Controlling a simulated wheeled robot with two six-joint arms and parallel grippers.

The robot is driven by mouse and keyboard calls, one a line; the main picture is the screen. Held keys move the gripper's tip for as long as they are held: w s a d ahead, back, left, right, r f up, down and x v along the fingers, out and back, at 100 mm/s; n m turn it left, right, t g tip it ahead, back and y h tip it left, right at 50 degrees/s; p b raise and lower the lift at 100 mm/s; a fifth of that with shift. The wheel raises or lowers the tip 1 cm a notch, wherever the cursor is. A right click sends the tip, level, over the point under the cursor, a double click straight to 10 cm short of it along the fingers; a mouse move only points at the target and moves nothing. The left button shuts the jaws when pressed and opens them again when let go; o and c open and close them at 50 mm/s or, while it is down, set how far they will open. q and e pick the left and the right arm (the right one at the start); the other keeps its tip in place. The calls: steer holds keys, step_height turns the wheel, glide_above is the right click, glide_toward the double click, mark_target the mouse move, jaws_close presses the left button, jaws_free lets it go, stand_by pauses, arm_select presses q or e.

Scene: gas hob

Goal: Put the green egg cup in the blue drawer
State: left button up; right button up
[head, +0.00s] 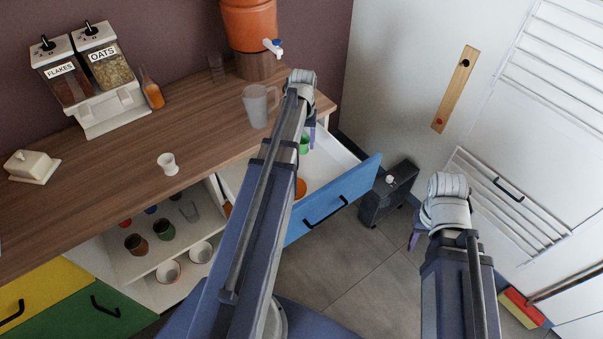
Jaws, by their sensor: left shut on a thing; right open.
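The blue drawer (348,190) is pulled open below the right end of the counter, with its white inside showing. A green thing (304,144), which looks like the green egg cup, shows at the tip of my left gripper (311,134). That gripper is shut on it, over the back part of the open drawer. My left arm hides part of the cup and of the drawer. I cannot tell whether the cup touches the drawer floor. My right gripper (414,240) is open, to the right of the drawer front, mostly hidden by its own wrist.
An orange thing (300,188) lies in the drawer. A white cup (168,163), a frosted mug (258,106) and an orange dispenser (249,24) stand on the counter (120,175). Shelves below hold several cups and bowls. A dark box (388,192) stands right of the drawer.

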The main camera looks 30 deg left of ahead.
arm_select(q)
step_height(320, 180, down, 8)
steer(key=b, duration=0.6)
steer(key=shift+r, duration=0.2)
steer(key=shift+f, duration=0.1)
step_height(320, 180, down, 4)
steer(key=b, duration=0.5)
steer(key=shift+f, duration=0.25)
steer(key=shift+r, duration=0.15)
steer(key=o, duration=0.9)
steer(key=shift+f, duration=0.25)
steer(key=o, duration=0.5)
steer(key=shift+r, duration=0.1)
steer(key=shift+c, duration=0.2)
